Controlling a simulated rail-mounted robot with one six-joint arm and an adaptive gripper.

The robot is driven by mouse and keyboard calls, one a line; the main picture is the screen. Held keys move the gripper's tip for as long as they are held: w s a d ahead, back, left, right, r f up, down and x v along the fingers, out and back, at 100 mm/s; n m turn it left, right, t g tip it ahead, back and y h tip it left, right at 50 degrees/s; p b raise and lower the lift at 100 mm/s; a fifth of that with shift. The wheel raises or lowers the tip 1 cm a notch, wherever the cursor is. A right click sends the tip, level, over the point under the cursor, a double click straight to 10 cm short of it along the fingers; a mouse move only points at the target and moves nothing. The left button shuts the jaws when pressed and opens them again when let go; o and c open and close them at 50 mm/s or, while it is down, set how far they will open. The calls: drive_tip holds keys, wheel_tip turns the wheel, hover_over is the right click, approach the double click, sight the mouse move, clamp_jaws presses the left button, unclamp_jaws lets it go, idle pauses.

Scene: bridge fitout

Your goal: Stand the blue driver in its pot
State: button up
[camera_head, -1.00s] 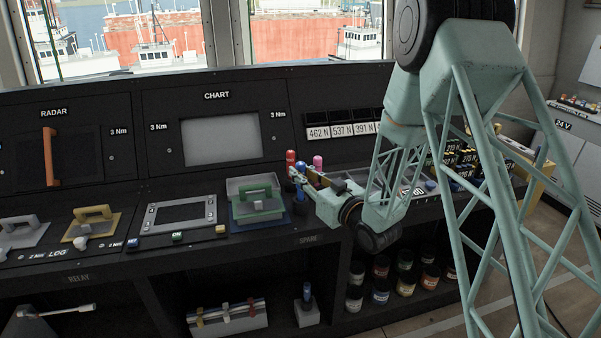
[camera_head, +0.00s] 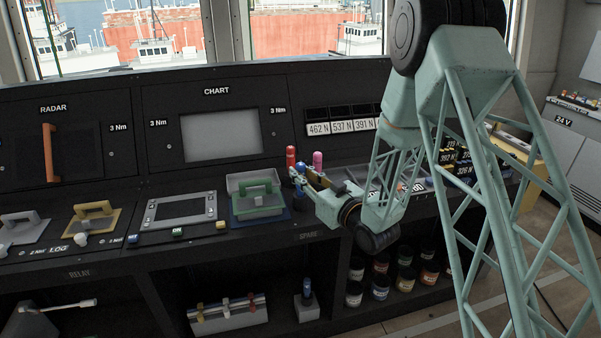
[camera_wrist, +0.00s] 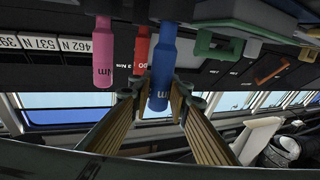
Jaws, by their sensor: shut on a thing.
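The blue driver (camera_head: 301,169) is between the fingers of my gripper (camera_head: 303,180), which is shut on it. In the wrist view the blue driver (camera_wrist: 161,68) hangs between the two fingertips (camera_wrist: 158,97), its handle end toward the camera. It looks nearly upright, in line with its neighbours.
A red driver (camera_head: 291,155) and a pink driver (camera_head: 318,159) stand close on either side. A green-handled box (camera_head: 257,204) sits to the left on the console. Another blue-handled tool (camera_head: 307,288) stands in a grey block on the lower shelf.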

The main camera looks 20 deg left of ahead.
drive_tip(key=shift+f, duration=0.25)
idle(0.5)
drive_tip(key=o, duration=1)
drive_tip(key=shift+o, duration=0.2)
drive_tip(key=shift+s+d, duration=0.1)
drive_tip(key=shift+d, duration=0.05)
drive_tip(key=v, duration=1.1)
drive_tip(key=shift+s+d, duration=0.2)
drive_tip(key=shift+d, duration=0.1)
drive_tip(key=shift+w, duration=0.1)
